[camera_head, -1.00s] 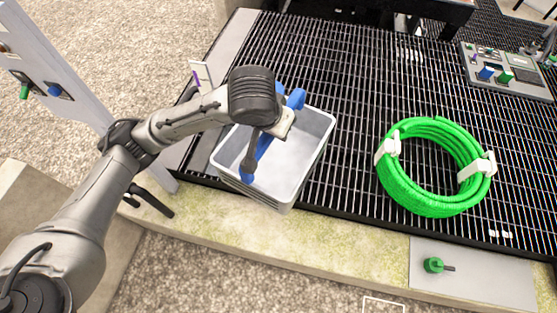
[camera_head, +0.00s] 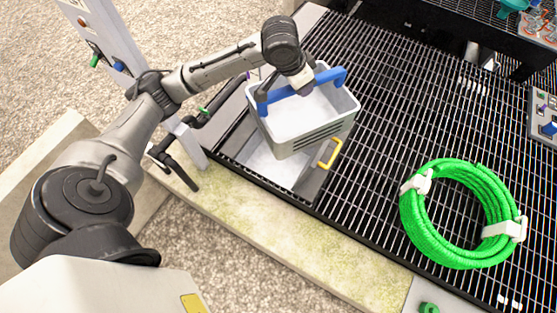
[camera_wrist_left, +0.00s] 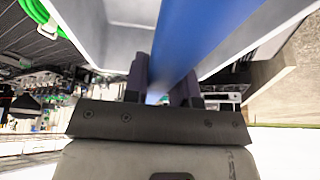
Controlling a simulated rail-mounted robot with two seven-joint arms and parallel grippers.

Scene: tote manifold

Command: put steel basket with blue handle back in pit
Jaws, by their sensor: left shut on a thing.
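The steel basket (camera_head: 300,137) is a grey box with slots in its side and a blue handle (camera_head: 325,78) across its top. My left gripper (camera_head: 303,84) is shut on the blue handle; in the left wrist view the handle (camera_wrist_left: 190,40) runs between the two fingers (camera_wrist_left: 160,80). The basket hangs a little tilted above the pit (camera_head: 270,165), a pale-floored opening in the grating near its front left edge. The basket hides the back part of the pit. My right gripper is not in view.
A yellow handle (camera_head: 330,153) stands at the pit's right side. A coiled green hose (camera_head: 425,225) lies on the dark grating (camera_head: 400,120) to the right. A grey post (camera_head: 108,40) with knobs stands at the left. The grating between basket and hose is clear.

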